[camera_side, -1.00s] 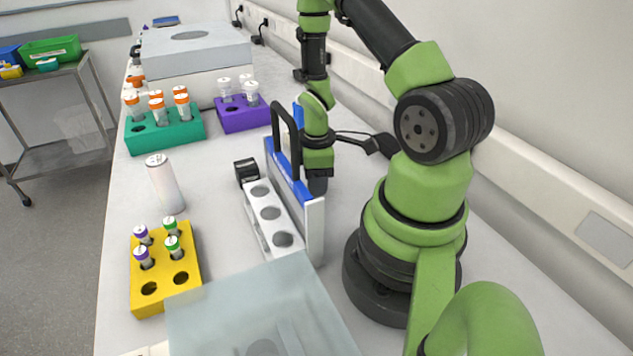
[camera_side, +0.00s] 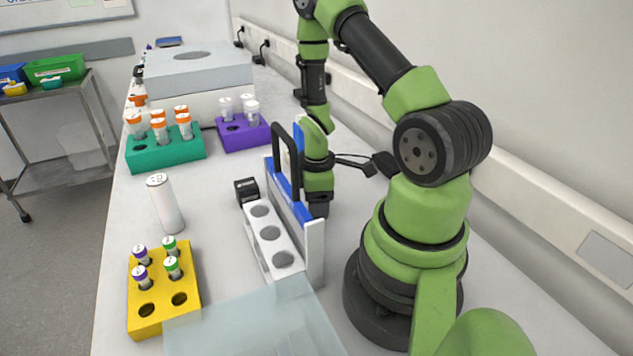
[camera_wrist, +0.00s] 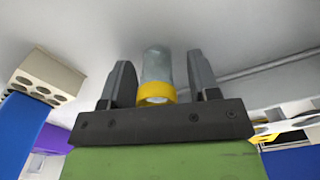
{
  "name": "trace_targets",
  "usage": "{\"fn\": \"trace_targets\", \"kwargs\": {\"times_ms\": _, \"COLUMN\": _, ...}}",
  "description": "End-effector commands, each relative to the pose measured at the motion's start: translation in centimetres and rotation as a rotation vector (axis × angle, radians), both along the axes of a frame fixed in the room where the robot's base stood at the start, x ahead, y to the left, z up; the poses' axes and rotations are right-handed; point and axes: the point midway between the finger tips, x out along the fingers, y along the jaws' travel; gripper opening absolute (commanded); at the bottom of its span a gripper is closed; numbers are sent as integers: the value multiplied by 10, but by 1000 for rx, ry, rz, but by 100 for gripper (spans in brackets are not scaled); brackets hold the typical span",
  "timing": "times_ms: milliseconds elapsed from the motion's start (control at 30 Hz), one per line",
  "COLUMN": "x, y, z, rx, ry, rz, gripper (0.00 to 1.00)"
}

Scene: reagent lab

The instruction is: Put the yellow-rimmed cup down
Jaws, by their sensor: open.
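The yellow-rimmed cup (camera_wrist: 156,72) shows in the wrist view as a pale, clear body with a yellow rim facing the camera. It stands between the two dark fingers of my gripper (camera_wrist: 158,82), with a visible gap on each side. The fingers are apart and do not appear to touch it. In the side view my gripper (camera_side: 317,208) is low, just right of the blue-and-white upright panel. The cup and the fingertips cannot be made out there, so contact with the bench is unclear.
The panel (camera_side: 314,250) with its black handle stands beside my gripper, with an empty white holder (camera_side: 270,233) left of it. Teal (camera_side: 165,153), purple (camera_side: 243,135) and yellow (camera_side: 163,295) tube racks and a white cylinder (camera_side: 165,205) stand farther left. A translucent sheet (camera_side: 250,325) is in front.

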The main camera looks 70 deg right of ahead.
Motion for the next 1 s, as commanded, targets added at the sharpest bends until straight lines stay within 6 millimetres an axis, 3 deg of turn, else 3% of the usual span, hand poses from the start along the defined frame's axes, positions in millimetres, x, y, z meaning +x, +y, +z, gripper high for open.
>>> {"fn": "trace_targets", "kwargs": {"times_ms": 600, "x": 1, "y": -1, "z": 102, "rx": -5, "ry": -5, "rz": -1, "gripper": 56}}
{"fn": "trace_targets", "kwargs": {"times_ms": 800, "x": 0, "y": 0, "z": 116, "rx": -3, "ry": -1, "rz": 0, "gripper": 56}}
{"fn": "trace_targets", "kwargs": {"times_ms": 1000, "x": -1, "y": 0, "z": 118, "rx": 0, "ry": 1, "rz": 0, "gripper": 56}}
